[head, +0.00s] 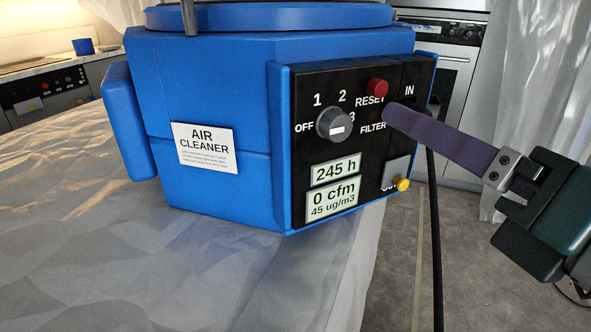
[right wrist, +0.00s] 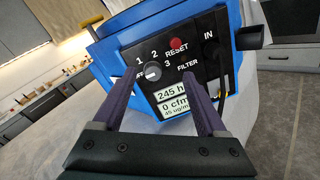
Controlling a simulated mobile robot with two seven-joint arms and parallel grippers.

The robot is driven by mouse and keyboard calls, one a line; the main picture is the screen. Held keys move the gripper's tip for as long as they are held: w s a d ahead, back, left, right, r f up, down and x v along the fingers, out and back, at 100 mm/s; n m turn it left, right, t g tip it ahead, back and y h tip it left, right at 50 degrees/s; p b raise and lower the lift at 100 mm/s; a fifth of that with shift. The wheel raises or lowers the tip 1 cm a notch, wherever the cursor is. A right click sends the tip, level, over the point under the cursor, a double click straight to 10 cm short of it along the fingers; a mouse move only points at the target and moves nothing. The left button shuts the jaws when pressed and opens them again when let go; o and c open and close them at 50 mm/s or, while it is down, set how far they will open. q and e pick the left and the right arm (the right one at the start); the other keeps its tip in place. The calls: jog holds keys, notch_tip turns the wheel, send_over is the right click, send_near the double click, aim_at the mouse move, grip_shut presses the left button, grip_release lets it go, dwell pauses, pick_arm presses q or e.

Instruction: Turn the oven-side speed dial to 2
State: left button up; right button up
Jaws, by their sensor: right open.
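The blue air cleaner (head: 220,80) stands on a covered surface, with a black control panel on its right face. The grey speed dial (head: 334,124) has a white mark on the lower part of its face, and the labels OFF, 1, 2 and 3 sit around it. The dial also shows in the right wrist view (right wrist: 153,71), beyond and between the fingertips. My right gripper (head: 394,117) is open and empty, in front of the panel, to the right of the dial. One purple finger shows clearly in the head view; both show in the right wrist view.
A red RESET button (head: 377,88) is above and right of the dial. Displays (head: 335,171) read 245 h and 0 cfm. An oven (head: 455,75) stands behind.

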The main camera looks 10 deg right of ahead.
aim_at(342, 127)
pick_arm(q)
notch_tip(342, 127, down, 3)
jog(key=shift+f+b, duration=0.1)
jog(key=shift+b, duration=0.65)
jog(key=shift+d+r, duration=0.1)
jog(key=shift+r, duration=0.15)
jog(key=shift+w+r+p, duration=0.15)
jog(key=shift+r+p, duration=0.65)
jog(key=shift+p, duration=0.2)
pick_arm(e)
jog(key=w+a+f+n, duration=0.1)
jog(key=w, duration=0.1)
jog(key=w+a+f+n+y, duration=0.1)
jog(key=w, duration=0.2)
jog(key=w+a+n+y, duration=0.1)
jog(key=w+a, duration=0.1)
jog(key=w, duration=0.1)
jog(key=shift+w+f+n, duration=0.2)
jog(key=shift+f+n, duration=0.1)
jog(key=shift+f, duration=0.1)
jog(key=shift+w+a+f, duration=0.1)
jog(key=shift+w, duration=0.3)
grip_shut()
